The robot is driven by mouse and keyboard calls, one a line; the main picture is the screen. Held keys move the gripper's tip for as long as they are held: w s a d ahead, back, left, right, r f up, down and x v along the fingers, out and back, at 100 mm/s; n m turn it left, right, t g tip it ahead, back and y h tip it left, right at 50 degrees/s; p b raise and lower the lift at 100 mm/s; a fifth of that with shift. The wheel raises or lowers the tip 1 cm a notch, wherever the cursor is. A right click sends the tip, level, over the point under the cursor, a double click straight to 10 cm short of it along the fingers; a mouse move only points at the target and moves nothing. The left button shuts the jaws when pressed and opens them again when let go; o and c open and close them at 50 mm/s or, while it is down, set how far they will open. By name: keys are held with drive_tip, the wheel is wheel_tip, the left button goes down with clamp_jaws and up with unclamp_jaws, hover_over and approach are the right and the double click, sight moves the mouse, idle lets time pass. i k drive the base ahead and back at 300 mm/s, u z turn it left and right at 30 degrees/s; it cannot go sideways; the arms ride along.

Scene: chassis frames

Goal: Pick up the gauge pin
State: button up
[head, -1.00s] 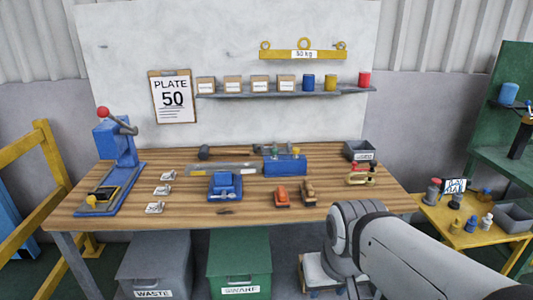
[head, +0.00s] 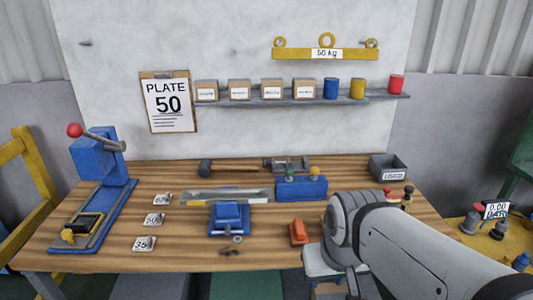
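I cannot tell for sure which thing is the gauge pin. A blue block (head: 301,189) at the back middle of the workbench carries a green knob (head: 289,174) and a yellow knob (head: 314,172), which may be pin heads. A blue vise-like fixture (head: 229,220) stands nearer, with a small ring-shaped metal part (head: 237,240) at its front. A small dark piece (head: 230,253) lies near the bench's front edge. My grey arm reaches in from the lower right. My gripper does not show.
The wooden workbench (head: 185,262) holds a blue lever press (head: 104,180) at left, several numbered tags, a hammer (head: 228,168), an orange-topped block (head: 298,231) and a grey bin (head: 388,167). My arm covers part of the right side. The front left is mostly clear.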

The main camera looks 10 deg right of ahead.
sight(289, 172)
drive_tip(key=i, duration=0.85)
drive_tip(key=z, duration=0.05)
